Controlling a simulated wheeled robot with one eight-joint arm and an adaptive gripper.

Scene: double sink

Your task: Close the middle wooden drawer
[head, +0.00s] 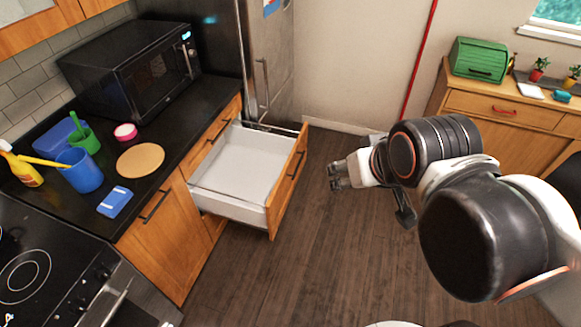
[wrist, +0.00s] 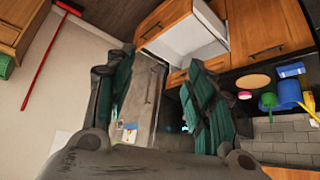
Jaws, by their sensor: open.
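The wooden drawer (head: 289,178) stands pulled far out from the counter cabinet in the head view, below a shut upper drawer (head: 222,127). Its white inside is empty and its front has a dark bar handle (head: 297,165). The open drawer (wrist: 166,17) also shows at the top of the wrist view. My gripper (head: 334,176) is to the right of the drawer front, apart from it, with floor visible between. In the wrist view my gripper (wrist: 160,58) has its fingers spread with nothing between them.
A microwave (head: 135,68), a round board (head: 140,160) and blue and green cups are on the black counter. A fridge (head: 262,60) stands behind the drawer. A wooden sideboard (head: 505,108) is at the right. The wood floor (head: 315,240) in front of the drawer is clear.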

